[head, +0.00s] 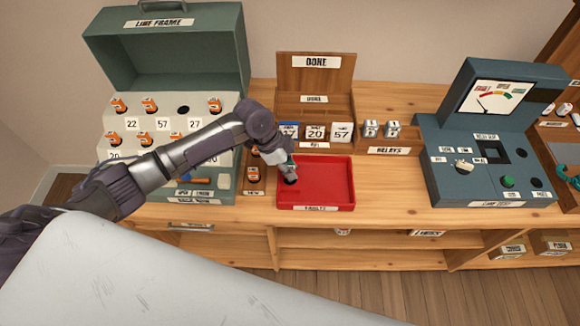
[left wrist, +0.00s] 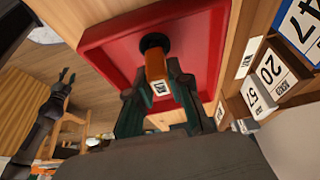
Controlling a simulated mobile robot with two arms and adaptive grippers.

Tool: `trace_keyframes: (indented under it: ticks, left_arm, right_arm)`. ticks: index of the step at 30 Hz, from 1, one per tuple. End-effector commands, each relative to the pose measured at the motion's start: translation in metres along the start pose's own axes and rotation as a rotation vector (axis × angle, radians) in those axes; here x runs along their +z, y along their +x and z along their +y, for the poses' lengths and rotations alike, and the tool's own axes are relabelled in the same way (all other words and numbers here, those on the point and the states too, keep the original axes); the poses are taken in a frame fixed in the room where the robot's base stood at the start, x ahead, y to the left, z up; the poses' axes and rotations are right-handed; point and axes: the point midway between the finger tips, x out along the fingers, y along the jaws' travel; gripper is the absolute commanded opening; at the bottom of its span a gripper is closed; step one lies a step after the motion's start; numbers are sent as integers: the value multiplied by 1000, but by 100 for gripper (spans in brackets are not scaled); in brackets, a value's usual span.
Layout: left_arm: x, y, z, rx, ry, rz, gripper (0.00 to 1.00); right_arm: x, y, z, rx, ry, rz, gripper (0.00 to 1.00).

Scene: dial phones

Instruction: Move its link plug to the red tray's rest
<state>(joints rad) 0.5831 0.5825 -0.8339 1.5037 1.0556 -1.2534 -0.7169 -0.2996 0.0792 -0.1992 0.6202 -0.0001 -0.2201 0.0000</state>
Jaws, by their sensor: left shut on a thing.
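The red tray (head: 330,185) sits on the wooden bench, with a label on its front edge. Its round black rest (left wrist: 154,42) shows in the left wrist view near the tray's side. My left gripper (head: 289,172) is over the left part of the tray. In the left wrist view, its dark green fingers are shut on an orange link plug (left wrist: 156,66) with a white label. The plug's far end is at the black rest; I cannot tell whether it is seated. My right gripper (left wrist: 66,78) seems to show small in the left wrist view; its jaws are unclear.
The line frame (head: 165,45) with several orange plugs stands at the left. A small stand (head: 253,187) with an orange plug is left of the tray. The DONE rack (head: 315,75) with cards is behind, relays (head: 382,129) and the blue-grey tester (head: 480,185) right.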

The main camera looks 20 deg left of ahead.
Motion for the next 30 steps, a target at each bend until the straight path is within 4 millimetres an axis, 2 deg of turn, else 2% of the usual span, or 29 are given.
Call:
trace_keyframes:
  ticks: [23, 24, 29, 30]
  left_arm:
    - [6, 14, 0, 0, 0, 0, 0]
    - [6, 14, 0, 0, 0, 0, 22]
    - [6, 14, 0, 0, 0, 0, 48]
    - [6, 14, 0, 0, 0, 0, 48]
  right_arm:
    - [1, 9, -2, -2, -1, 0, 40]
    - [1, 9, -2, -2, -1, 0, 40]
    - [1, 9, -1, -2, -1, 0, 40]
    - [1, 9, -1, -2, -1, 0, 40]
